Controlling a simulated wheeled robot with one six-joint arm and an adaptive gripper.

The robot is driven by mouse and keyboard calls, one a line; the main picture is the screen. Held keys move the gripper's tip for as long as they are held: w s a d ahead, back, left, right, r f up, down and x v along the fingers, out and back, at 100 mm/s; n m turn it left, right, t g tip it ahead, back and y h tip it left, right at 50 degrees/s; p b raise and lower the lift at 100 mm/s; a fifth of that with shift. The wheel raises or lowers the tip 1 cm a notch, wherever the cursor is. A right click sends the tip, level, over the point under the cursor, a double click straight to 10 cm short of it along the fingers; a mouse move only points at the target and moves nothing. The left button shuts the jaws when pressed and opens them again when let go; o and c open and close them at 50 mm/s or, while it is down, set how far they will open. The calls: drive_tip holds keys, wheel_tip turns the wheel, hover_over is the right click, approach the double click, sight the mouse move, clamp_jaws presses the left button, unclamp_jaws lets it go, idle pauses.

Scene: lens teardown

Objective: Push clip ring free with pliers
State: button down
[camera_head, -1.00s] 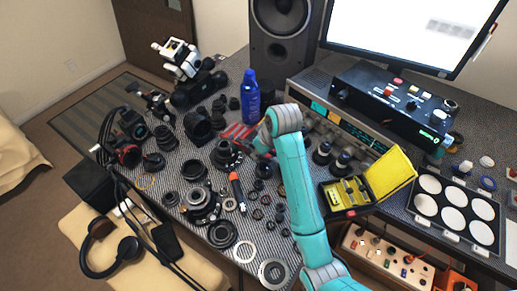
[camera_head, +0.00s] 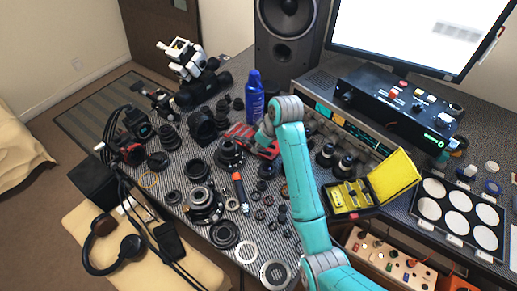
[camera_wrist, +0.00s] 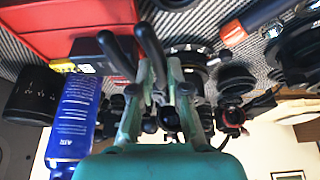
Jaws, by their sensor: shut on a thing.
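My gripper (camera_wrist: 160,95) points toward the work in the wrist view, shut on a tool with two black prongs (camera_wrist: 150,45), seemingly the pliers. In the head view my gripper (camera_head: 264,138) is beside a dark lens barrel (camera_head: 229,152), up and to its right; the held tool is too small to make out there. The lens barrel also shows in the wrist view (camera_wrist: 190,52), right of the prongs. Whether the prongs touch it is unclear. I cannot single out the clip ring among the small dark rings.
A blue spray can (camera_head: 254,95) stands behind my gripper. A red item (camera_head: 240,131) lies close to it. An orange-handled screwdriver (camera_head: 239,190) lies in front of the lens barrel. Lens parts and rings crowd the table. A yellow-lidded box (camera_head: 350,196) is at the right.

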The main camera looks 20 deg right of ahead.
sight(255, 142)
drive_tip(key=shift+w+d+n+g+y, duration=0.2)
drive_tip(key=shift+w+n+g, duration=0.05)
drive_tip(key=shift+w+n, duration=0.6)
drive_tip(key=shift+w+d+n+g+y, duration=0.2)
drive_tip(key=shift+w+n+g, duration=0.05)
drive_tip(key=shift+w+n, duration=0.55)
drive_tip(key=shift+w+a+n+g+y, duration=0.1)
drive_tip(key=shift+w+n+g+y, duration=0.2)
drive_tip(key=shift+w+n, duration=0.65)
drive_tip(key=shift+w+a+n+g+y, duration=0.1)
drive_tip(key=shift+w+n+g, duration=0.3)
drive_tip(key=shift+w+n, duration=0.55)
drive_tip(key=shift+s+d, duration=0.35)
drive_tip(key=shift+d, duration=0.4)
drive_tip(key=shift+r, duration=3)
